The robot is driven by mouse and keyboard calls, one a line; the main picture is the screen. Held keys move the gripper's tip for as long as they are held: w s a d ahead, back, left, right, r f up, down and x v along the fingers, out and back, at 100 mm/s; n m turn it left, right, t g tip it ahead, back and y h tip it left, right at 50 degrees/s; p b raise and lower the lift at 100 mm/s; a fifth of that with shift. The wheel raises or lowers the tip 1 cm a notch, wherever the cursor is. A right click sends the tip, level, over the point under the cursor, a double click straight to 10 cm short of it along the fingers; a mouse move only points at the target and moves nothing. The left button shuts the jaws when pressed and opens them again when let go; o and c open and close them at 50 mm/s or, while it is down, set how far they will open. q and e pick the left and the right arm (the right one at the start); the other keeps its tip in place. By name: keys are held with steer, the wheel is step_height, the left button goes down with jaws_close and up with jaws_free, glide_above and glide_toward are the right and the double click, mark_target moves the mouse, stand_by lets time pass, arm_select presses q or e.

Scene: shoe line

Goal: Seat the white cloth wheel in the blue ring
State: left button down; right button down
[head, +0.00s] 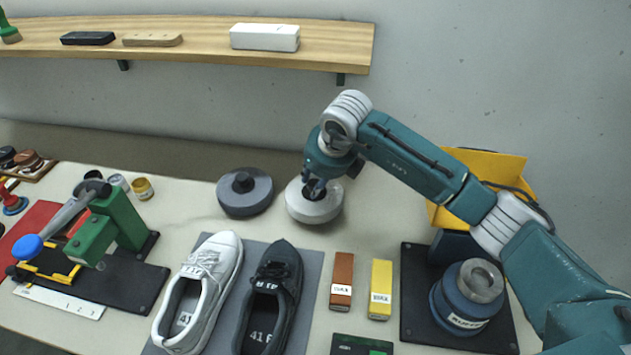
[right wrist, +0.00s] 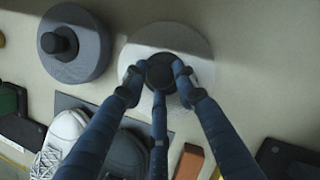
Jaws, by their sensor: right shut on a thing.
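The white cloth wheel (head: 315,209) is a pale disc with a black hub, at the back middle of the table in the head view. My right gripper (head: 314,190) comes down over it and is shut on the hub. In the right wrist view its fingers close around the hub, with the white wheel (right wrist: 146,42) spread out below them. The wheel looks to be at table height; I cannot tell whether it touches. The blue ring (head: 450,317) is part of a labelled round unit on a black base at the right, with a grey hollow cylinder at its top. My left gripper is out of view.
A dark grey wheel (head: 245,205) lies just left of the white one. A white shoe (head: 213,262) and a black shoe (head: 285,268) stand on a grey mat. Brown (head: 342,273) and yellow (head: 381,275) boxes stand between the mat and the black base (head: 415,312). A yellow bin (head: 500,165) is behind.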

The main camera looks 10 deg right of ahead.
mark_target(320, 200)
steer(key=shift+f+b, duration=0.5)
steer(key=shift+f, duration=0.05)
steer(key=c, duration=1.6)
jaws_free()
steer(key=shift+c, duration=0.2)
steer(key=shift+p+v, duration=0.55)
steer(key=shift+v, duration=0.25)
steer(key=shift+p+v, duration=1.1)
steer(key=shift+v, duration=0.9)
steer(key=p+v, duration=0.2)
steer(key=v, duration=0.3)
steer(key=shift+r, duration=0.15)
